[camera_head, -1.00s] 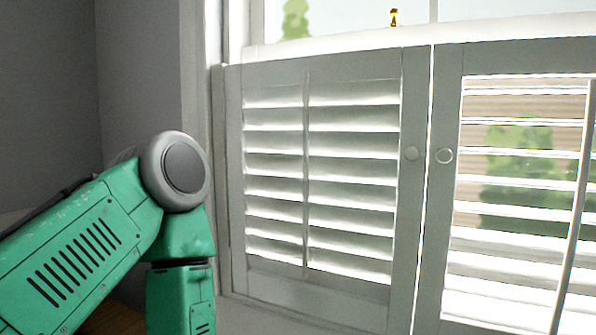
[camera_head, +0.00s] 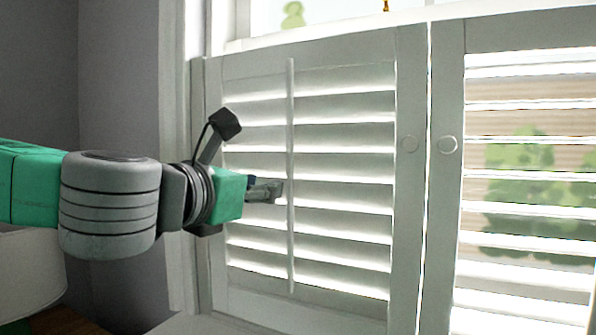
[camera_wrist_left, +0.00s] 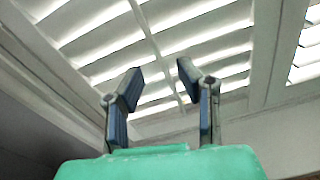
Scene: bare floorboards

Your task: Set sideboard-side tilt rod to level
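The left shutter panel has a thin upright white tilt rod (camera_head: 290,115) down the middle of its louvers (camera_head: 345,137). These louvers look steeply slanted, with thin bright strips of light between them. My left gripper (camera_head: 280,189) is at the rod, around its mid-height, coming in from the left. In the left wrist view, its two fingers (camera_wrist_left: 160,72) are apart, with the rod (camera_wrist_left: 162,62) running through the space between their tips. I cannot tell whether either finger touches it. My right gripper is not in view.
The right shutter panel (camera_head: 448,250) has more open louvers, with greenery behind. A pale rounded object (camera_head: 28,270) stands at lower left, near a brown wooden surface (camera_head: 65,322).

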